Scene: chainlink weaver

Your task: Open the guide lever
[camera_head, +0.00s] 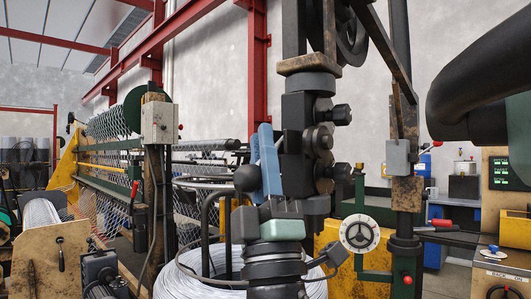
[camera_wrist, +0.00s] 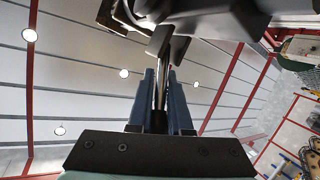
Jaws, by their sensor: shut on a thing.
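My gripper (camera_head: 264,140) points upward in the middle of the head view, with two blue fingers beside the black guide assembly (camera_head: 297,142). In the wrist view, the blue fingers of my gripper (camera_wrist: 161,78) stand on both sides of a thin grey metal rod, which looks like the guide lever (camera_wrist: 163,66). The gripper is shut on this rod. The rod runs up to dark parts of the guide assembly (camera_wrist: 215,28). In the head view the held rod is mostly hidden by the fingers. A black ball (camera_head: 247,178) shows just left of them; whether it belongs to the lever is unclear.
Black knobs (camera_head: 342,115) stick out right of the guide assembly. A wire coil (camera_head: 178,284) stands below, behind my arm. A round white dial (camera_head: 360,233) and a post with a grey box (camera_head: 398,158) stand to the right. Chainlink mesh (camera_head: 112,122) is at left.

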